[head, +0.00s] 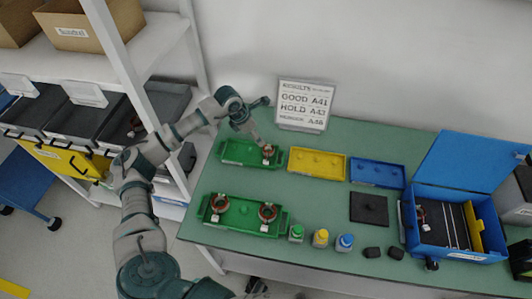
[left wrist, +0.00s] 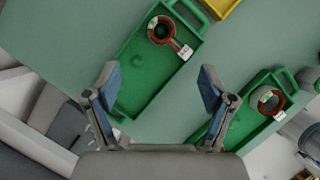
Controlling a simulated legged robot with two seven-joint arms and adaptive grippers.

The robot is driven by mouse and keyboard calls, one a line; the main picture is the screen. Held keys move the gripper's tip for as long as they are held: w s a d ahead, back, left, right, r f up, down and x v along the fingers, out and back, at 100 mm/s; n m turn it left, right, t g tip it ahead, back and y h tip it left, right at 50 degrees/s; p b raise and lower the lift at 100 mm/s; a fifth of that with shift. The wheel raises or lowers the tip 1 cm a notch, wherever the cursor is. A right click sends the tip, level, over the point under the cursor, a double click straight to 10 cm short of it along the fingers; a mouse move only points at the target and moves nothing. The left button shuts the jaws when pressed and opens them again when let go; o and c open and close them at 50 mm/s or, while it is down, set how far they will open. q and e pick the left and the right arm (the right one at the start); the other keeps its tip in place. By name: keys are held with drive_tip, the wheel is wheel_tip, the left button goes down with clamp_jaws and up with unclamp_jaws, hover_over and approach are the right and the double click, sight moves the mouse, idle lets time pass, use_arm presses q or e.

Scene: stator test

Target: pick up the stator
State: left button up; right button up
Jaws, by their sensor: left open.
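A copper-coloured ring stator (head: 268,151) sits at the right end of the back green tray (head: 233,152). In the left wrist view that stator (left wrist: 160,30) has a small white tag beside it. The front green tray (head: 240,219) holds two more stators, one at the left (head: 218,202) and one at the right (head: 267,212). My right gripper is not seen.
A yellow tray (head: 318,164) and a blue tray (head: 377,174) stand right of the back tray. A sign (head: 303,105) stands behind. A shelf with bins stands left.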

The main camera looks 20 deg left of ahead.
use_arm(q)
approach(267, 148)
drive_tip(key=d, duration=0.1)
drive_tip(key=d+f, duration=0.1)
drive_tip(key=d, duration=0.1)
drive_tip(key=shift+f, duration=0.25)
drive_tip(key=f, duration=0.2)
drive_tip(key=w+f, duration=0.1)
drive_tip(key=f, duration=0.2)
drive_tip(key=shift+w+a, duration=0.1)
drive_tip(key=shift+a, duration=0.1)
drive_tip(key=shift+w+d+f, duration=0.15)
drive_tip(key=shift+f, duration=0.2)
drive_tip(key=shift+d+r, duration=0.1)
drive_tip(key=shift+d, duration=0.2)
drive_tip(key=shift+c, duration=0.3)
drive_tip(key=shift+d, duration=0.1)
drive_tip(key=c, duration=1.2)
drive_tip(key=shift+c, duration=0.7)
drive_tip(key=shift+a, duration=0.3)
